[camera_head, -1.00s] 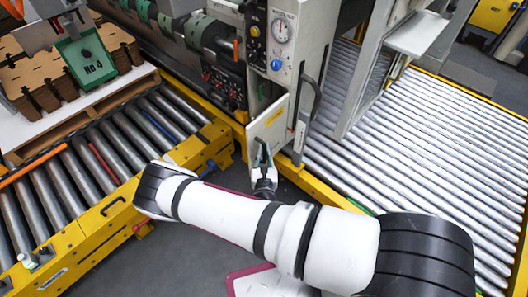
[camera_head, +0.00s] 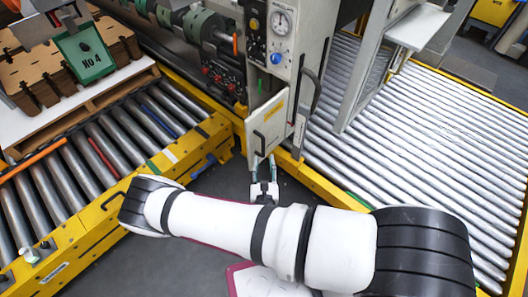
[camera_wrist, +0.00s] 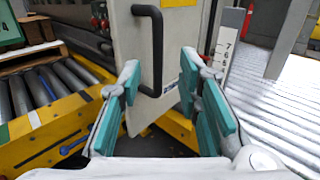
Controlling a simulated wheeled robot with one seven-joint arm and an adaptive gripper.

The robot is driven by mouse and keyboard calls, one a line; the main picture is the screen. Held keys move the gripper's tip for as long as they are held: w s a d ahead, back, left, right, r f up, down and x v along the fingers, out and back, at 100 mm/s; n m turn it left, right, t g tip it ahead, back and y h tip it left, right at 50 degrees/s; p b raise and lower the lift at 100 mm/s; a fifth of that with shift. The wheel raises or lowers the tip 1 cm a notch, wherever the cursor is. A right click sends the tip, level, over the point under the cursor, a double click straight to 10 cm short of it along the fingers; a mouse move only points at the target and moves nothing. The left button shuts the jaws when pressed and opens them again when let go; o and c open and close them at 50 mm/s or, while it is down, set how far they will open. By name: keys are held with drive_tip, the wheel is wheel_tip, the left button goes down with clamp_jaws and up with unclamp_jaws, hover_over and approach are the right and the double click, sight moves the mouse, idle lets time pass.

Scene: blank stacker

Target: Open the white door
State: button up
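The white door (camera_head: 268,127) is a small panel with a yellow label, low on the front of the machine cabinet. It stands swung out at an angle from the cabinet. In the wrist view the white door (camera_wrist: 138,65) fills the upper middle, and its black bar handle (camera_wrist: 152,50) runs upright between my fingers. My gripper (camera_head: 263,166) is open, with teal finger pads. In the wrist view my gripper (camera_wrist: 163,88) has its fingers wide apart on either side of the handle's lower part. I cannot tell whether a finger touches the door.
A roller conveyor (camera_head: 85,165) with a yellow frame lies left, with stacked cardboard on a pallet. A wide roller bed (camera_head: 430,140) lies right. The cabinet (camera_head: 290,60) with gauge and buttons stands behind the door. Grey floor (camera_head: 225,180) is free between the conveyors.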

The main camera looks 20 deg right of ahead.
drive_tip(key=shift+v, duration=2.1)
drive_tip(key=s+d+r+m+g+h+p, duration=0.1)
drive_tip(key=d+r+m+g+h, duration=0.3)
drive_tip(key=r+m, duration=0.45)
drive_tip(key=s+d+r+m+g+h+p, duration=0.1)
drive_tip(key=d+r+m+g+h, duration=0.35)
drive_tip(key=r, duration=0.65)
drive_tip(key=s+d+r+m+g+h+p, duration=0.1)
drive_tip(key=r+m+g+h, duration=0.2)
drive_tip(key=r+m+g, duration=0.5)
drive_tip(key=s+d+r+m+g+y+p, duration=0.1)
drive_tip(key=s+d+r+m+g+y, duration=0.2)
drive_tip(key=s+r+m+y, duration=0.65)
drive_tip(key=s+a+r+m+t+y+p, duration=0.1)
drive_tip(key=s+a+r+t+y, duration=0.2)
drive_tip(key=r, duration=0.4)
drive_tip(key=s+a+r+m+t+y+p, duration=0.1)
drive_tip(key=s+a+r+t+y, duration=0.1)
drive_tip(key=s+r, duration=0.4)
drive_tip(key=shift+s+a+r+t+y, duration=0.35)
drive_tip(key=shift+r+t+y, duration=0.3)
drive_tip(key=shift+r+y, duration=0.2)
drive_tip(key=shift+m, duration=0.25)
